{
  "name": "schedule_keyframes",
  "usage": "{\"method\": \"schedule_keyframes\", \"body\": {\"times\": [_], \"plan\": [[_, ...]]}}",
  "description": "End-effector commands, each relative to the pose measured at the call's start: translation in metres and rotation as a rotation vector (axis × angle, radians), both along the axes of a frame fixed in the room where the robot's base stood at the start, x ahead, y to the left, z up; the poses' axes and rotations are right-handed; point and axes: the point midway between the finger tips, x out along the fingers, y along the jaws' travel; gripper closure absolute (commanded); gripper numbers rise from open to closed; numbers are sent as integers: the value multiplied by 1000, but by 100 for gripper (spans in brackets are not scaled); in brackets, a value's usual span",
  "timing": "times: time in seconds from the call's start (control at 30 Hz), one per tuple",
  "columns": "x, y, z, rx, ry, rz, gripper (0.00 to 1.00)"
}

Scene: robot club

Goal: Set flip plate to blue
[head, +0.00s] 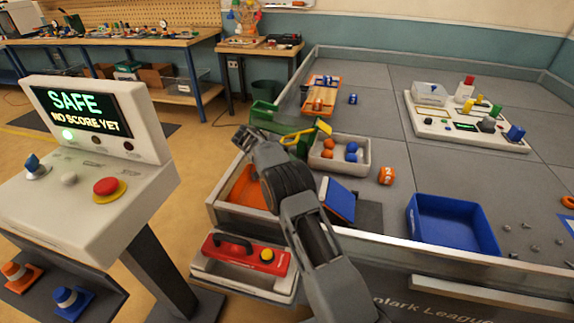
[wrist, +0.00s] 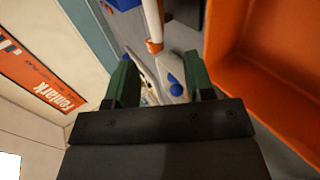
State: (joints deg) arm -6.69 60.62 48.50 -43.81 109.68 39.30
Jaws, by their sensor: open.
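The flip plate (head: 340,201) is a flat panel near the front edge of the grey field in the head view. It sits tilted, with a blue face showing, beside a dark flat base (head: 369,214). Its other face is hidden. My gripper (head: 243,136) is to the left of the plate, above the field's front left corner and apart from the plate. In the wrist view its two green fingers (wrist: 160,75) are spread with nothing between them. I cannot make out the plate in the wrist view.
An orange bin (head: 248,193) lies below my arm; an orange wall (wrist: 265,70) fills the right of the wrist view. A console (head: 150,185) stands left.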

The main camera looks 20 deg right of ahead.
Motion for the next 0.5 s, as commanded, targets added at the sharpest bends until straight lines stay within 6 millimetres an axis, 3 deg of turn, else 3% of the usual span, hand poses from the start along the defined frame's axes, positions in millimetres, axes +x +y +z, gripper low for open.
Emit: {"method": "schedule_keyframes", "body": {"times": [0.5], "plan": [[5, 9, 7, -1, 1, -1, 52]]}}
